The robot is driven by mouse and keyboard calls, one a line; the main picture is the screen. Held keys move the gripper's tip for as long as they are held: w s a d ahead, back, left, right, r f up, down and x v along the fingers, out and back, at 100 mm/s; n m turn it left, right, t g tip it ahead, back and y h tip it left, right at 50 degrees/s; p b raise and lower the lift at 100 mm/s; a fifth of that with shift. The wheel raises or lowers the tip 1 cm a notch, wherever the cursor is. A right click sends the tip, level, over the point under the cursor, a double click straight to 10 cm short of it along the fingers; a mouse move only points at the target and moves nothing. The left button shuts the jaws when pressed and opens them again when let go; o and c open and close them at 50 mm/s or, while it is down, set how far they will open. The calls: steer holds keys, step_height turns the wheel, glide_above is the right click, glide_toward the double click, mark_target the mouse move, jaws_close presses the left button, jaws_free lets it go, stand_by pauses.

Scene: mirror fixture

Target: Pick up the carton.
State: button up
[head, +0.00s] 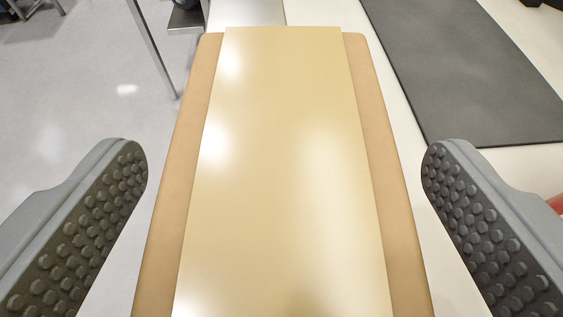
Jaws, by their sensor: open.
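A long, glossy pale-yellow panel (280,130), which looks like the carton, fills the middle of the head view and runs out of the bottom edge. It lies over a wider tan board-like piece with rounded corners (195,130), which shows as a strip on both sides. Whether the two are one thing I cannot tell. My gripper (285,160) is open, with one dark studded finger pad to the left and one to the right. Both fingers are clear of the panel and the tan piece in the picture. The depth between them is unclear.
A pale surface (410,125) runs along the right of the tan piece. A dark grey mat (470,70) lies at the upper right. Pale floor (80,95) and a thin metal leg (152,50) show at the left. A bit of red (557,203) shows at the right edge.

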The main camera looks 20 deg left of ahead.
steer(key=shift+w, duration=0.15)
steer(key=c, duration=1.2)
